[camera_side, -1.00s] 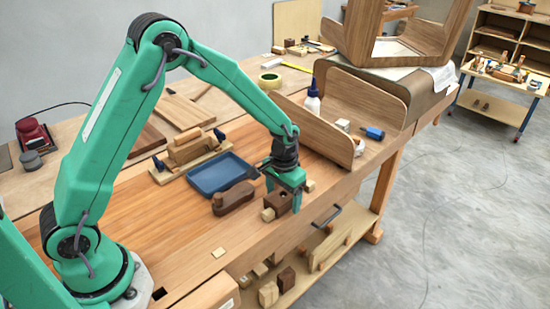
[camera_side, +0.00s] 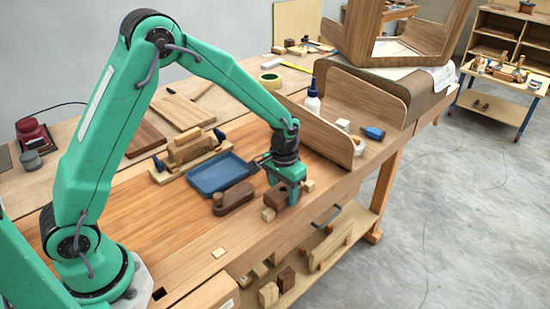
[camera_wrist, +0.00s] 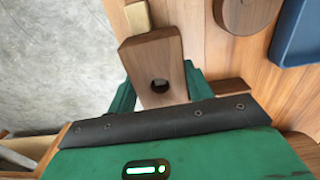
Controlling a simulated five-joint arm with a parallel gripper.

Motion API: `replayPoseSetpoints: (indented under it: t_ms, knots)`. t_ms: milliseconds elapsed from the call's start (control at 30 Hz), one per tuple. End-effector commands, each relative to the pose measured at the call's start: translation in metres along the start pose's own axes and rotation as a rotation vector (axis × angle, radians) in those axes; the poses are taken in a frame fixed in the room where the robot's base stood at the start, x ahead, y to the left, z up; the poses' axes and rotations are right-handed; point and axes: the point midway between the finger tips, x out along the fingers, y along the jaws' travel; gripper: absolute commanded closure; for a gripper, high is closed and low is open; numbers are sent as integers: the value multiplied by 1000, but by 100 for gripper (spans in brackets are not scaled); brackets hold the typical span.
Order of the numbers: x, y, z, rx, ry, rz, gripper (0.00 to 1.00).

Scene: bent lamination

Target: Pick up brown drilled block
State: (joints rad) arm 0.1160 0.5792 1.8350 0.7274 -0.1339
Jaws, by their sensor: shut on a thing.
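The brown drilled block (camera_wrist: 153,60) is in the wrist view, a dark wooden block with a round hole in its face. It sits between the two green fingers of my gripper (camera_wrist: 158,90), which are shut on it. In the side view, my gripper (camera_side: 287,190) is at the front edge of the bench, and the block (camera_side: 275,196) shows in part at its jaws. The fingers hide some of the block. I cannot tell whether its underside touches the bench.
A pale small block (camera_side: 268,214) is close to the gripper on the front side. A dark wooden plane-like piece (camera_side: 234,198) and a blue tray (camera_side: 218,175) lie to the left. A bent wood form (camera_side: 315,130) stands behind right. The bench front left is mostly clear.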

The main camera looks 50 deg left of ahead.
Motion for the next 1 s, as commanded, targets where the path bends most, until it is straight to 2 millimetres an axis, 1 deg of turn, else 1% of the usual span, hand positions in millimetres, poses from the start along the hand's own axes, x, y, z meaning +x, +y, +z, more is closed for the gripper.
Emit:
replayPoseSetpoints:
  t_ms: [167, 200, 600, 800, 1000]
  knots:
    - [-28, 0, -1, 0, 6, 1, 74]
    - [-30, 8, 5, 4, 3, 0, 74]
    - [-71, 62, 49, 5, 3, 1, 74]
    - [-86, 81, 64, 3, 2, 1, 74]
    - [-93, 90, 72, 1, 1, 0, 74]
